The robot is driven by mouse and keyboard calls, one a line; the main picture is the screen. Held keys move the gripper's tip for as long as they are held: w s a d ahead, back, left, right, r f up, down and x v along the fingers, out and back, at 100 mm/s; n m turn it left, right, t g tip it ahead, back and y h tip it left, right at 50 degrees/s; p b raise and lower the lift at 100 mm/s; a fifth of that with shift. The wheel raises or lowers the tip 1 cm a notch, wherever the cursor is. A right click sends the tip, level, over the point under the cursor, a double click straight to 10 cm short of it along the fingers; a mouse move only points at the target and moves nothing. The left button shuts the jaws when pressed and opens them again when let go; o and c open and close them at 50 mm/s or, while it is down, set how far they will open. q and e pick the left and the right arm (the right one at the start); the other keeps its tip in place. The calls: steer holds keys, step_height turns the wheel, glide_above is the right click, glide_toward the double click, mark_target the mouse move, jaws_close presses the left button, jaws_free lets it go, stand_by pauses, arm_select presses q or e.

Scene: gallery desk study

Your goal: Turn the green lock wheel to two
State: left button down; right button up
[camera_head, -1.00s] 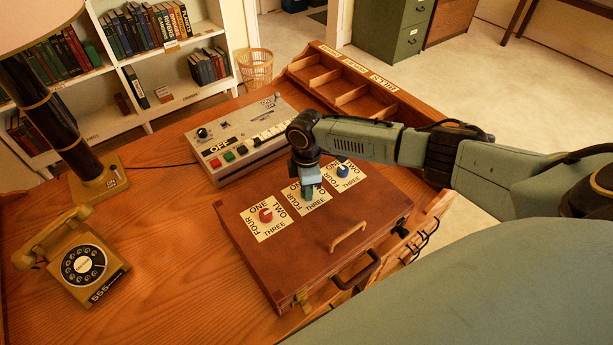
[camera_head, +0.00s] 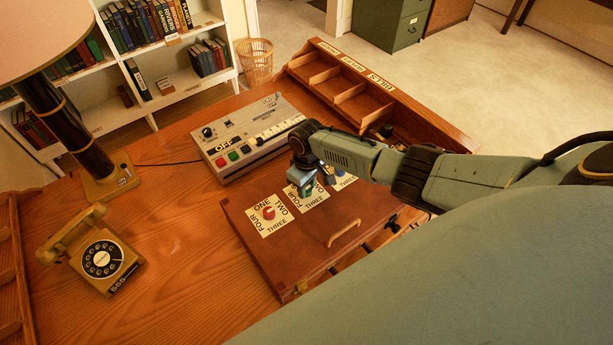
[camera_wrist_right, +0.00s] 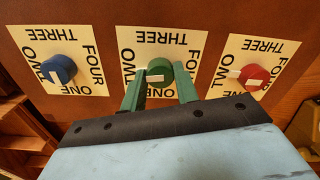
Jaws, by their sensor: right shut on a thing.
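The green lock wheel (camera_wrist_right: 162,68) sits on a white card in the right wrist view, between a blue wheel (camera_wrist_right: 58,70) and a red wheel (camera_wrist_right: 253,77). The card reads TWO at left, THREE on top, FOUR at right; ONE at the bottom is partly hidden. The wheel's white mark lies on its left part, towards TWO; its exact angle is hard to read. My right gripper (camera_wrist_right: 160,90) is shut on the green wheel, one finger at each side. In the head view the gripper (camera_head: 305,188) covers most of this wheel. My left gripper is out of view.
The wheels sit on a brown case (camera_head: 290,250) with a handle (camera_head: 345,232). A grey control box (camera_head: 250,140) stands behind it, a wooden sorter (camera_head: 385,88) at the back right. A yellow telephone (camera_head: 100,258) and a lamp (camera_head: 75,135) stand left. Desk between is clear.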

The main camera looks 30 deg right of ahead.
mark_target(308, 188)
steer(key=shift+m+p, duration=0.3)
steer(key=shift+m, duration=0.3)
steer(key=o, duration=1)
steer(key=shift+r, duration=0.1)
step_height(308, 188, up, 13)
steer(key=shift+d+r, duration=0.15)
stand_by(0.5)
